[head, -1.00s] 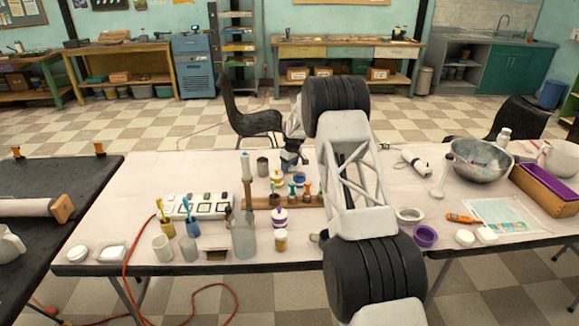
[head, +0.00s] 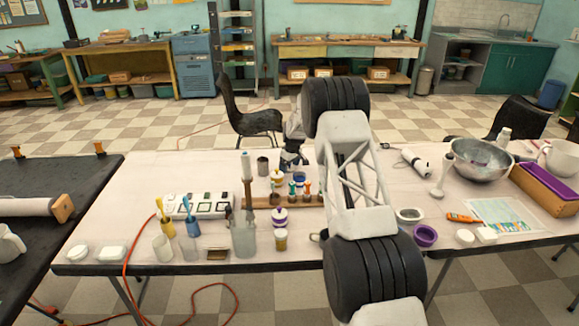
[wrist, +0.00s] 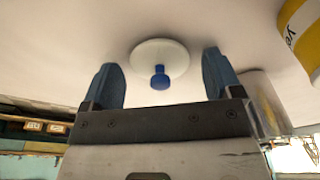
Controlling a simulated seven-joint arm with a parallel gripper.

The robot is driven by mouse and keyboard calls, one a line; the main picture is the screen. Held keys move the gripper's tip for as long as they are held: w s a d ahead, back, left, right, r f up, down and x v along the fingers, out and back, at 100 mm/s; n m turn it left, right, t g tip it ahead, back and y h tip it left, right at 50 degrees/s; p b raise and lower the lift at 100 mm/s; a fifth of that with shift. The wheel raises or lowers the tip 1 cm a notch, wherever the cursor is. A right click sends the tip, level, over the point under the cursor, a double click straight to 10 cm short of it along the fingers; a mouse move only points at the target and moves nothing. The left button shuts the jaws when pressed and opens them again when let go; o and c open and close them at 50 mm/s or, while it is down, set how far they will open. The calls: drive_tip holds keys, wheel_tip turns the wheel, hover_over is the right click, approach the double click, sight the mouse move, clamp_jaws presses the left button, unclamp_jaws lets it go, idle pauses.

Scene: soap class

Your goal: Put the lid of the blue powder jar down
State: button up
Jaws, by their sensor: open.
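In the wrist view the lid, a white disc with a blue knob (wrist: 160,76), lies on the pale table top. My gripper (wrist: 164,75) is open, with its two blue fingers on either side of the lid and clear gaps to both. Nothing is held. In the head view my gripper (head: 291,162) is low over the far middle of the table, and the lid cannot be made out there. The blue powder jar (head: 299,180) shows its blue band behind the small bottles, partly hidden.
A yellow-labelled jar (wrist: 302,32) stands close by in the wrist view. In the head view a yellow jar (head: 277,183), a purple-labelled jar (head: 280,219) and a wooden rack (head: 258,203) crowd the area. A grey cup (head: 263,165) stands left of my gripper.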

sight(293, 169)
drive_tip(key=shift+r, duration=0.1)
wheel_tip(293, 169, up, 12)
drive_tip(key=s+d, duration=0.1)
drive_tip(key=shift+d, duration=0.15)
idle(0.5)
drive_tip(key=shift+s, duration=0.1)
idle(0.7)
